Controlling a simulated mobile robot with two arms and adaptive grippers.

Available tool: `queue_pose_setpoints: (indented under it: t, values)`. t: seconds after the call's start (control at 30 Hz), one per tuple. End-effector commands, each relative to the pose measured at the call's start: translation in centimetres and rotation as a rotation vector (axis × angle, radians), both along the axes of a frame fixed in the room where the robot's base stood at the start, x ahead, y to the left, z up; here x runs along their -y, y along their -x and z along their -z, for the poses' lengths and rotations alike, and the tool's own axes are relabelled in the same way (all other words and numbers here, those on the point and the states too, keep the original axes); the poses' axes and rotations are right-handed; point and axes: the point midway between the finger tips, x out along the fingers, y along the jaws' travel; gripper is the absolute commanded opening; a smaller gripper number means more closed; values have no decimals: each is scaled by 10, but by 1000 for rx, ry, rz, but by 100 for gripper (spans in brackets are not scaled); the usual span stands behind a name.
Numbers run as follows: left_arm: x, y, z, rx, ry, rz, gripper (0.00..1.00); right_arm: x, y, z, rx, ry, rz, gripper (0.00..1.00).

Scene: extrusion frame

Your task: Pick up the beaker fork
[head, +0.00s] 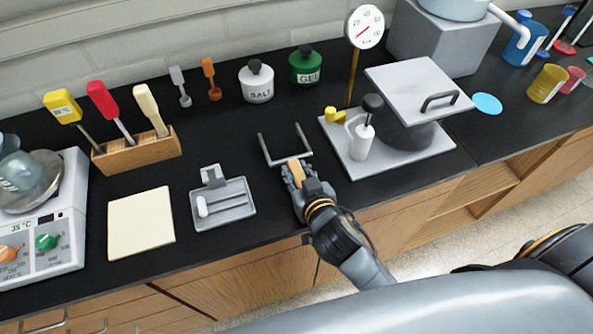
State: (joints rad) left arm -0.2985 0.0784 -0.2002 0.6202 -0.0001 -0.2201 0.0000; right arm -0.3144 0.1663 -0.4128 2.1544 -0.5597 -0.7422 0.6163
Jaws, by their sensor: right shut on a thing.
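The beaker fork (304,139) is a grey metal U-shaped prong piece with a tan wooden handle, near the middle of the black bench by its front edge. Its two prongs point away from me, toward the wall. My right gripper (297,173) is shut on the handle and hides part of it. I cannot tell whether the fork touches the bench top or is slightly above it. My left gripper is not in view.
A grey tray (232,215) with a small white-headed tool lies left of the gripper. A stand (424,159) with a raised square plate and a dial gauge (364,27) is on the right. Salt (258,87) and gel (305,69) jars stand behind. Bench between them is clear.

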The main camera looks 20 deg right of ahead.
Motion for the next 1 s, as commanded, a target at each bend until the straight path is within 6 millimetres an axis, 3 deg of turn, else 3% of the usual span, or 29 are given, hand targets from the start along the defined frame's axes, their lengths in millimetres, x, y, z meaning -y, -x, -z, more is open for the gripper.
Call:
queue_pose_setpoints:
  t: [0.27,0.5,0.77,0.8,1.0]
  values:
    - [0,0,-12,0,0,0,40,0,0,-11,-1,-1,0,0]
    - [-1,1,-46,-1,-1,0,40,0,0,-42,-1,-3,1,0]
    - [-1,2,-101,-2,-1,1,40,-25,49,-106,-5,-5,3,0]
    - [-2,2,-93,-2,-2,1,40,-31,61,-100,-8,-7,2,0]
    - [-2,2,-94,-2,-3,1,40,-50,98,-116,-4,-4,2,0]
